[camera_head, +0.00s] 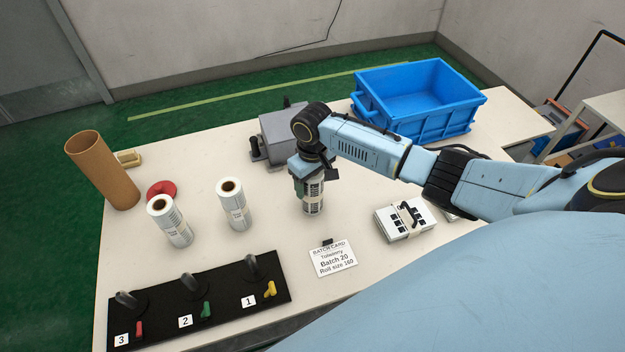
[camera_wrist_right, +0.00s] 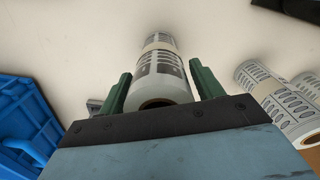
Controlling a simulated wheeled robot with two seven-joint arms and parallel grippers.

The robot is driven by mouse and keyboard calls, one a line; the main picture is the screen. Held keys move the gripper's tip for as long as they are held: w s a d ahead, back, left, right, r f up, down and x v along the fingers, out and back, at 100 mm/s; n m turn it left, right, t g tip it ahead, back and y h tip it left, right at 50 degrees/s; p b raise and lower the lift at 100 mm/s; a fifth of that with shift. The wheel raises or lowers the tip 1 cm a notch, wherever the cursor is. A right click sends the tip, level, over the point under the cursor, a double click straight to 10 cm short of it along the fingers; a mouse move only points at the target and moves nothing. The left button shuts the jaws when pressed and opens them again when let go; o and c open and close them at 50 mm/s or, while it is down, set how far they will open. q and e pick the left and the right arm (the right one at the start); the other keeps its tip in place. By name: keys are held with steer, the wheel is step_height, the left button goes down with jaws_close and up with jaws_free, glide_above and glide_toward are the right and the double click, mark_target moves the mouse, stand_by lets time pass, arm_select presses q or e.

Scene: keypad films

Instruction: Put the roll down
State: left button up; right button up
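A white roll of printed labels (camera_head: 313,198) stands upright, its lower end appearing to rest on the table (camera_head: 265,225). My right gripper (camera_head: 308,186) is over its top from above. In the right wrist view the same roll (camera_wrist_right: 160,72) lies between the two green fingers (camera_wrist_right: 160,85), with narrow gaps showing beside it, so the gripper looks open around it. Two more white rolls, one left (camera_head: 170,222) and one right (camera_head: 233,205), stand to the left. My left gripper is out of view.
A black board (camera_head: 222,290) with hooks numbered 1 to 3 lies in front. A batch card (camera_head: 333,258) is near the roll. A grey device (camera_head: 283,135), blue crate (camera_head: 420,100), cardboard tube (camera_head: 104,172), red ring (camera_head: 161,190) and banded film stack (camera_head: 403,219) surround it.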

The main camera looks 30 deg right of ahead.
steer(key=shift+o, duration=0.3)
steer(key=shift+r, duration=0.1)
step_height(320, 180, up, 12)
steer(key=p, duration=0.2)
stand_by(1.5)
